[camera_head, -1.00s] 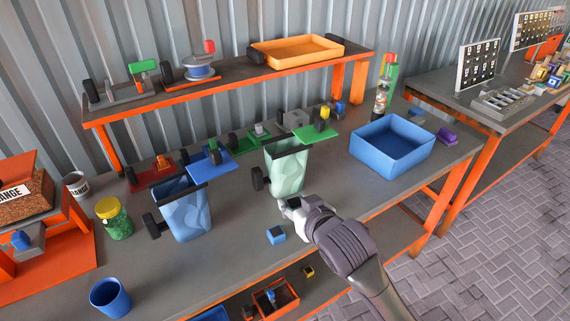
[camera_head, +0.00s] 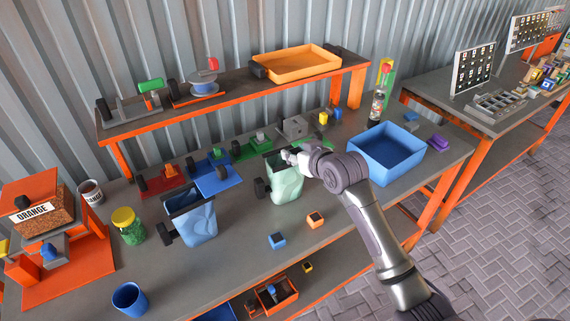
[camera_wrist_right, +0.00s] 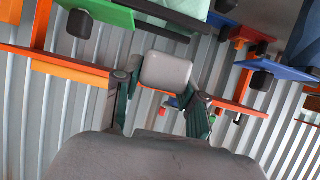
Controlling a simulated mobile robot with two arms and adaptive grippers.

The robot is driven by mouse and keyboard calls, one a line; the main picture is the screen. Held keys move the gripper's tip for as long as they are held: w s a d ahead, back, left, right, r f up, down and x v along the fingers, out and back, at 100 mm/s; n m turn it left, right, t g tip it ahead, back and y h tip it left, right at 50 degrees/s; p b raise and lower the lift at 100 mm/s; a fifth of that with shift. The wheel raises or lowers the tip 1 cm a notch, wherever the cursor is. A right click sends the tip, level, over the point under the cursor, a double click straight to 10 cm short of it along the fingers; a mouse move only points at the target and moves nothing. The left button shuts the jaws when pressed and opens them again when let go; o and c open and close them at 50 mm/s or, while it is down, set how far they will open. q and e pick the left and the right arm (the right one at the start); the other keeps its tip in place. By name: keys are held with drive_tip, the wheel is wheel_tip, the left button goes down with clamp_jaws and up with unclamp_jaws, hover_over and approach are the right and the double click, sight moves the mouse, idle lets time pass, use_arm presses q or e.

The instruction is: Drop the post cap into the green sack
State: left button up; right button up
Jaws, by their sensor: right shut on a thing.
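The green sack (camera_head: 286,184) is pale green and hangs open from a dark holder on the workbench, right of the blue sack (camera_head: 194,222). My right gripper (camera_head: 289,155) is at the top of the green sack, by its mouth. In the right wrist view my right gripper's fingers (camera_wrist_right: 163,88) are shut on a grey, rounded square post cap (camera_wrist_right: 165,71). Part of the green sack (camera_wrist_right: 182,8) shows at that view's top edge. In the head view the cap is too small and covered to make out clearly. My left gripper is not in view.
A blue bin (camera_head: 386,153) stands to the right on the bench. A blue block (camera_head: 277,241) and an orange-topped block (camera_head: 315,220) lie in front of the sacks. A raised shelf with an orange tray (camera_head: 297,63) runs behind. The bench's front is mostly clear.

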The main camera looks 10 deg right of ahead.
use_arm(q)
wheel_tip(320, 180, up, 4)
drive_tip(key=p, duration=0.3)
use_arm(e)
drive_tip(key=w+d+r, duration=0.1)
drive_tip(key=w+r, duration=0.5)
drive_tip(key=w, duration=0.2)
use_arm(q)
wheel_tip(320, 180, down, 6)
drive_tip(key=b, duration=0.6)
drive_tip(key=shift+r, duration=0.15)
use_arm(e)
wheel_tip(320, 180, down, 6)
drive_tip(key=shift+s+n+y, duration=0.25)
drive_tip(key=shift+n+y, duration=0.05)
drive_tip(key=shift+f, duration=0.1)
drive_tip(key=o, duration=1.2)
drive_tip(key=shift+c, duration=0.2)
drive_tip(key=v, duration=1.2)
